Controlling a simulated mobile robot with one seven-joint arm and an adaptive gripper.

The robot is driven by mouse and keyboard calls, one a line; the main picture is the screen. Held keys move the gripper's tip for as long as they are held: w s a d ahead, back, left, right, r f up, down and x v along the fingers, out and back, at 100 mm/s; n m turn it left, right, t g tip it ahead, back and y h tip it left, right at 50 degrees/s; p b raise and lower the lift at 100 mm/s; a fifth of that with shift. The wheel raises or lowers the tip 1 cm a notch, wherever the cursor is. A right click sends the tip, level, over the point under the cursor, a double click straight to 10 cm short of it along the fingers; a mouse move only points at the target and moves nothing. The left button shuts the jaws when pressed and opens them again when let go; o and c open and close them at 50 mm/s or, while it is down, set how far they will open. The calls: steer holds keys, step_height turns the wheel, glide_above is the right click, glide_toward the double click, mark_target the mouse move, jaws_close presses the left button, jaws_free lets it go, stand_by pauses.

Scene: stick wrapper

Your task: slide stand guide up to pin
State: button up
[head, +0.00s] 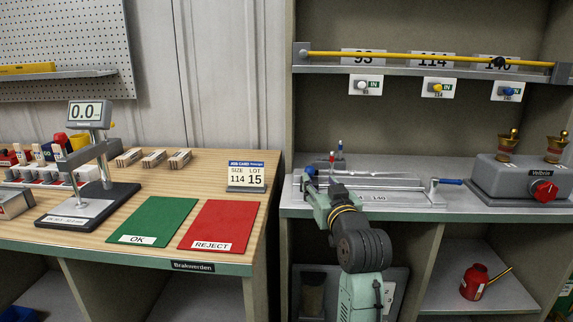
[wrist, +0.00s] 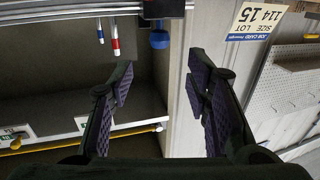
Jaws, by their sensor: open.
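A low metal stand with long rails and a plate marked 140 (head: 379,198) lies on the right bench, partly hidden behind my arm. A blue-handled rod (head: 447,182) sticks out at its right end. I cannot tell its guide apart from its other parts. My gripper (head: 311,178) is at the stand's left end. In the wrist view its fingers (wrist: 162,92) are wide apart with nothing between them.
A yellow rod (head: 400,56) runs along the shelf above, over number cards and hanging IN tags. A grey box with a red knob (head: 543,190) stands at right. A job card (head: 246,176), green OK mat (head: 155,220) and red REJECT mat (head: 220,224) occupy the left table.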

mark_target(312, 170)
steer(key=p+x, duration=0.2)
steer(key=x, duration=0.8)
steer(key=shift+w, duration=0.2)
jaws_close()
stand_by(0.6)
